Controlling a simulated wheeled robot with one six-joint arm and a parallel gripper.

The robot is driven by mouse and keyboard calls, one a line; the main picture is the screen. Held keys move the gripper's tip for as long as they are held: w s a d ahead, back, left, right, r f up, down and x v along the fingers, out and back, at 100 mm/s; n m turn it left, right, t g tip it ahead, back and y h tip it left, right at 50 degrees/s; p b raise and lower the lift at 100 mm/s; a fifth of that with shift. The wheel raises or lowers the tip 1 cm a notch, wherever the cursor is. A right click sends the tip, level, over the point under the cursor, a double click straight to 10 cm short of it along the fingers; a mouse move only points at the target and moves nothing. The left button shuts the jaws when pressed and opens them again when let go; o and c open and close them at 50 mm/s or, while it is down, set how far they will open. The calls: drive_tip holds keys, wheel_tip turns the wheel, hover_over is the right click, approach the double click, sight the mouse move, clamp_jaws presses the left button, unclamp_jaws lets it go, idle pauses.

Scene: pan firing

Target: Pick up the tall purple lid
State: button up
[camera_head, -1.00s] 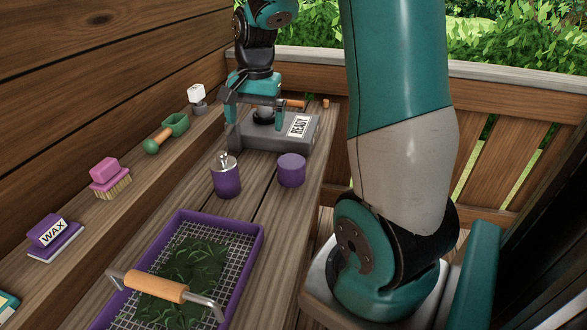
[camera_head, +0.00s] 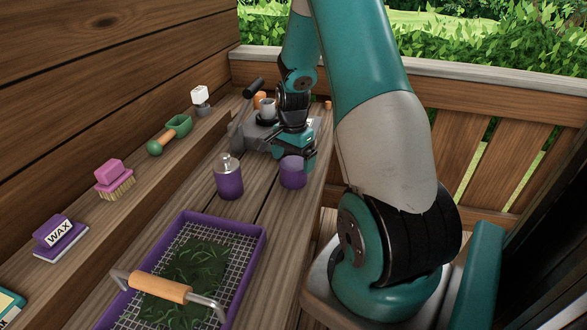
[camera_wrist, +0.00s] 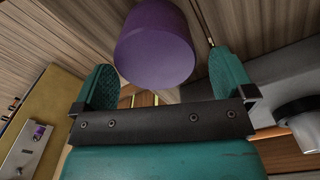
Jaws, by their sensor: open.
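A plain purple cylinder (camera_head: 293,174), which looks like the tall purple lid, stands upright on the wooden bench. In the wrist view its round purple end (camera_wrist: 155,50) lies between and beyond my two finger pads. My gripper (camera_head: 306,150) is just behind and beside it in the head view, partly hidden by its own body. My gripper (camera_wrist: 162,65) is open in the wrist view, with a teal finger on each side and nothing clamped. I cannot tell whether a finger touches the cylinder.
A grey machine (camera_head: 252,138) with a cup (camera_head: 267,108) is behind. A purple tray (camera_head: 258,262) of leaves with a wooden handle is in front.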

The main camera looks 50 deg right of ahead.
sight(294, 164)
drive_tip(key=f, duration=0.2)
drive_tip(key=f+p, duration=0.1)
drive_tip(key=f, duration=0.2)
drive_tip(key=shift+s, duration=0.2)
drive_tip(key=c, duration=0.8)
drive_tip(key=shift+o, duration=0.2)
drive_tip(key=shift+r, duration=0.1)
